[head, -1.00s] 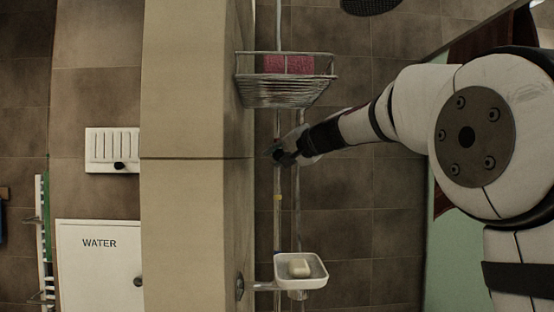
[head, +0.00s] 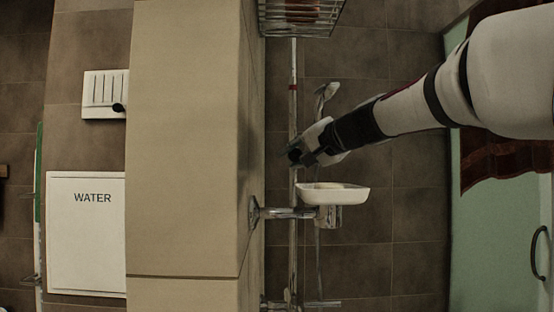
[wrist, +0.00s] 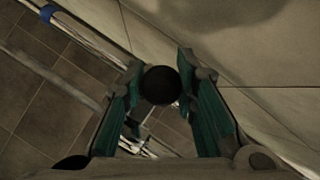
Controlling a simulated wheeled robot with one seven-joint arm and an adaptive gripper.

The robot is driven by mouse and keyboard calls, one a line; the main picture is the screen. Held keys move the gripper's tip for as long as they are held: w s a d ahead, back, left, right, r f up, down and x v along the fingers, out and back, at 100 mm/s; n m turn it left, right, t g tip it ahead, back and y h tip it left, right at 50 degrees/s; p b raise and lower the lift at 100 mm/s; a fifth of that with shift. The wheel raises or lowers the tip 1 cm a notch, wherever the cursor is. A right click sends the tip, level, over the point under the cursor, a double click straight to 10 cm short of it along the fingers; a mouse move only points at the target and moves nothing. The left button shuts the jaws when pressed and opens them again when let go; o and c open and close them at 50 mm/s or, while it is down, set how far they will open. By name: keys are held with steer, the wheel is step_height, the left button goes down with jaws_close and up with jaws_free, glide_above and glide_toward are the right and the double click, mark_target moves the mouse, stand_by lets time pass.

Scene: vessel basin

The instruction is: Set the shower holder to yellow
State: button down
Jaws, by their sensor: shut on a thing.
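My gripper (head: 297,156) is at the vertical shower rail (head: 293,112), above the soap dish. In the wrist view its green fingers (wrist: 160,88) close around a round black knob (wrist: 161,84), apparently part of the shower holder; the holder's body is mostly hidden. The shower head (head: 325,91) shows just above my gripper, right of the rail. A red band (head: 292,87) is on the rail above my gripper. A blue band (wrist: 47,13) shows on the rail in the wrist view. No yellow band is visible now; my gripper may cover it.
A white soap dish (head: 333,195) on a metal arm stands close below my gripper. A wire basket (head: 300,30) hangs above. A tiled wall edge (head: 190,150) stands left of the rail. A water panel (head: 86,232) is further left.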

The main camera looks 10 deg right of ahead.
steer(key=shift+w+d+f+b, duration=0.15)
steer(key=shift+f+b, duration=0.1)
steer(key=shift+f, duration=0.15)
steer(key=shift+d+f+b, duration=0.15)
steer(key=shift+f+b, duration=0.05)
steer(key=shift+f, duration=0.15)
steer(key=c, duration=1.3)
jaws_free()
steer(key=shift+a, duration=0.1)
steer(key=shift+r, duration=0.1)
steer(key=v, duration=1.2)
steer(key=shift+a, duration=0.1)
